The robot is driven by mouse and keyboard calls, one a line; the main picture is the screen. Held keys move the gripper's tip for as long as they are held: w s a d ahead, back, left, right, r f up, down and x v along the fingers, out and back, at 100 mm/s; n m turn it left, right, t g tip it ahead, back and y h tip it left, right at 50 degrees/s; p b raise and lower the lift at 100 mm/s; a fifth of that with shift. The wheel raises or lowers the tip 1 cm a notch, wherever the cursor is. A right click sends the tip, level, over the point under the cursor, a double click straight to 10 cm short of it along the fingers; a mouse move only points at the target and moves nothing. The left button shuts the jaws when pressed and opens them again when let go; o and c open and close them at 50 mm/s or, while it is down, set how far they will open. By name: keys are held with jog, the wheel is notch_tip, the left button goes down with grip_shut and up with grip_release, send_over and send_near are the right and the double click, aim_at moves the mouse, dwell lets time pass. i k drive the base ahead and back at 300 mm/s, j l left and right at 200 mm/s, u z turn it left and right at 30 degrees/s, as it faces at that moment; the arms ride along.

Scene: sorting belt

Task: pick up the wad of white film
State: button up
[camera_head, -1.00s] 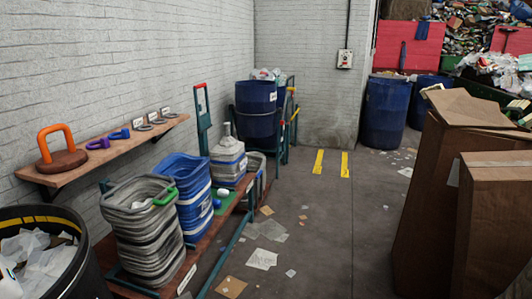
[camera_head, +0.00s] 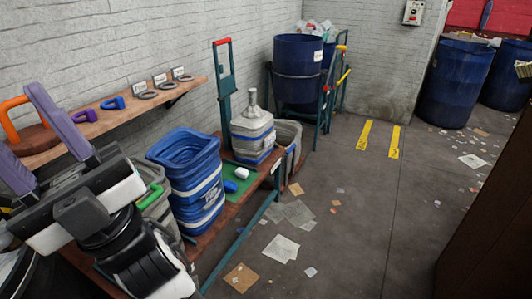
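My gripper (camera_head: 22,125) is at the left of the view, with two purple fingers apart and nothing seen between them. It is in front of the shelf and the stacked tubs. A small white lump (camera_head: 243,173) lies on a green mat (camera_head: 238,186) on the low cart, right of the blue tubs. It may be the wad of white film, but it is too small to be sure. Thin pale sheets (camera_head: 298,212) lie flat on the floor beside the cart. My gripper is well to the left of the lump.
Blue stacked tubs (camera_head: 184,160) and a grey jug (camera_head: 252,128) stand on the cart. A wall shelf (camera_head: 195,90) holds handled tools and rings. Blue barrels (camera_head: 456,82) stand at the back. The grey floor in the middle is mostly clear, with scattered paper.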

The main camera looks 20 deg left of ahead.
aim_at(241, 173)
jog(key=i, duration=1.3)
jog(key=i+l+u, duration=0.1)
jog(key=i+u, duration=0.2)
jog(key=i, duration=0.25)
jog(key=i+l+u, duration=0.3)
jog(key=i, duration=0.25)
jog(key=i+u, duration=0.2)
jog(key=i, duration=0.2)
jog(key=i+l+u, duration=0.15)
jog(key=i, duration=0.2)
jog(key=i+l+u, duration=0.2)
jog(key=i, duration=0.2)
